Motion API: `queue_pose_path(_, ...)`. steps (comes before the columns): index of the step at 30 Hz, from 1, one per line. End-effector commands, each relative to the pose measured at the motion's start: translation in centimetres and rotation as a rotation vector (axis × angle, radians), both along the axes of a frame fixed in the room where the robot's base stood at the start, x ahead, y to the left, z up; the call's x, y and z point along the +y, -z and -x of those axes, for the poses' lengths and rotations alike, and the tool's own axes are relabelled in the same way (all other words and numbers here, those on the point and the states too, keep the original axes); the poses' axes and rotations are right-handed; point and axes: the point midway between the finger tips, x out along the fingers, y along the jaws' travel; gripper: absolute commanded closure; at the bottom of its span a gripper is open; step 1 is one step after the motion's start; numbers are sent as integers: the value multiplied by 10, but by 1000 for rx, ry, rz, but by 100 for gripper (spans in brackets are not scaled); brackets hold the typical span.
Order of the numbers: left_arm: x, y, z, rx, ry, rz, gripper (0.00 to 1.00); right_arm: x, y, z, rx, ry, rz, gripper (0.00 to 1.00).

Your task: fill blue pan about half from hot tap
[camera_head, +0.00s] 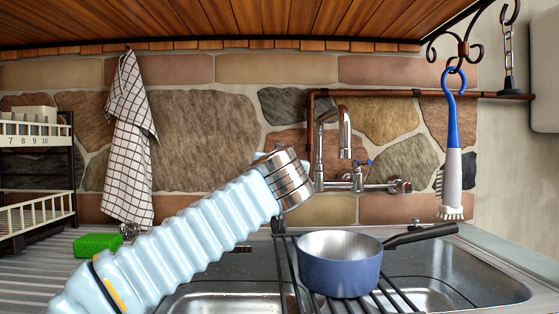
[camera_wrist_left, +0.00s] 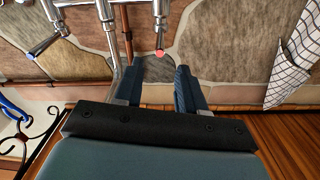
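The blue pan (camera_head: 340,272) stands upright on black bars over the sink, its black handle (camera_head: 425,235) pointing right. Its grey inside shows no visible water. The tap spout (camera_head: 345,145) is above the pan, and no stream shows. In that view the red-marked hot handle (camera_wrist_left: 160,52) lies just beyond and between the parted, empty fingertips of my left gripper (camera_wrist_left: 160,65). In the head view my left wrist hides that handle and the fingers. My right gripper is out of view.
A copper pipe (camera_head: 313,140) runs up beside the tap. A checked towel (camera_head: 128,140) and a blue-handled brush (camera_head: 453,140) hang on the wall. A green sponge (camera_head: 97,245) lies near a dish rack (camera_head: 35,215) at left. The right sink basin (camera_head: 460,280) looks clear.

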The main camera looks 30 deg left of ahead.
Motion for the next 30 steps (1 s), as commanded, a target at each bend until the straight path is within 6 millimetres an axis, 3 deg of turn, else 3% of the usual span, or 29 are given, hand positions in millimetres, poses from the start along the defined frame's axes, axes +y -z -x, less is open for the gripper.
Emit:
queue_pose_path(6, 26, -3, -45, 3, -2, 0, 60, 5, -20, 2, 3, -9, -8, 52)
queue_pose_path(12, 42, -2, -71, 1, 0, 0, 60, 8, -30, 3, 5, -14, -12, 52)
queue_pose_path(24, 47, 0, -80, 0, 1, 0, 60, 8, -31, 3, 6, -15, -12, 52)
queue_pose_path(25, 47, 0, -80, 0, 1, 0, 62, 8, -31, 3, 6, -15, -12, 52)
queue_pose_path(30, 47, 0, -80, 0, 1, 0, 88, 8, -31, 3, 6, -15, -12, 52)
